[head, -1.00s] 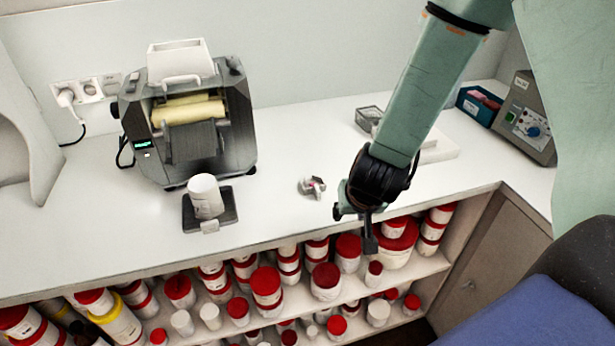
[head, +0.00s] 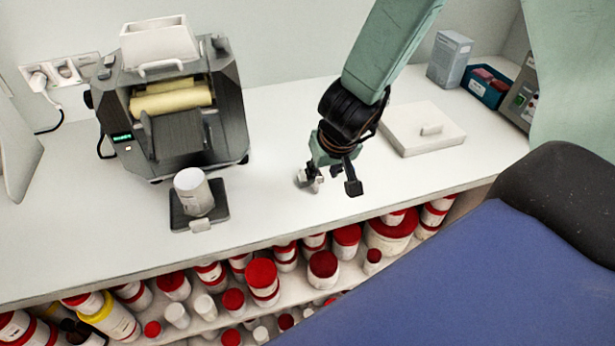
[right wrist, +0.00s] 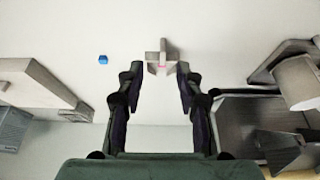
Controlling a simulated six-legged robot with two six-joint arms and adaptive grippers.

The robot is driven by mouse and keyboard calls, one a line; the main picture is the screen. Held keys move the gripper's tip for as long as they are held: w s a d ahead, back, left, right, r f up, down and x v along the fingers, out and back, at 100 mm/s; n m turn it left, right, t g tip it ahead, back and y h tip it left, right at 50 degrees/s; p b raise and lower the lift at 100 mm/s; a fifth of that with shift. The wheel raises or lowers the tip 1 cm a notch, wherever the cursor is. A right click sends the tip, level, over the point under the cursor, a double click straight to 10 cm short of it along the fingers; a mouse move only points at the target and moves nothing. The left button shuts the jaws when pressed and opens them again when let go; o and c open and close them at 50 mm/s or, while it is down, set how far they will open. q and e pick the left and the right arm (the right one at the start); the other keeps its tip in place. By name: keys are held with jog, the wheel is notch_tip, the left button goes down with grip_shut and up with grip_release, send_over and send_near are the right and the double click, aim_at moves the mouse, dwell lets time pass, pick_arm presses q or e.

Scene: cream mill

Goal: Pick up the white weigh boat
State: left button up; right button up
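A small whitish-grey piece with a pink mark (head: 309,183) lies on the white counter in the head view; it also shows in the right wrist view (right wrist: 160,64). It may be the white weigh boat, but its shape is too small and partly covered to be sure. My right gripper (head: 333,181) is low over the counter, beside and partly in front of this piece. In the right wrist view my right gripper (right wrist: 161,73) has its fingers wide apart, with the piece between and just beyond the tips. Nothing is held. My left gripper is not in view.
A roller mill (head: 178,120) stands at the left, with a white jar (head: 194,192) on a dark scale (head: 178,218) before it. A white slab (head: 450,135) lies right of my gripper. Shelves of jars are below the counter edge.

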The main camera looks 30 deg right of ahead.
aim_at(317, 183)
jog(key=shift+s+d+f+b, duration=0.2)
jog(key=shift+f+b, duration=0.3)
jog(key=shift+f, duration=0.25)
jog(key=w+f+b, duration=0.2)
jog(key=f, duration=0.1)
jog(key=w+f, duration=0.1)
jog(key=shift+w+a+f+b, duration=0.2)
jog(key=shift+w+f+b, duration=0.05)
jog(key=shift+f+b, duration=0.15)
jog(key=shift+f, duration=0.15)
jog(key=shift+s+d, duration=0.1)
jog(key=shift+d, duration=0.15)
jog(key=shift+w+a+f, duration=0.15)
jog(key=shift+w, duration=0.15)
jog(key=c, duration=0.3)
jog(key=shift+s, duration=0.15)
jog(key=c, duration=0.3)
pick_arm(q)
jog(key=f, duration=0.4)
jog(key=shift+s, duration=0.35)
pick_arm(e)
grip_shut()
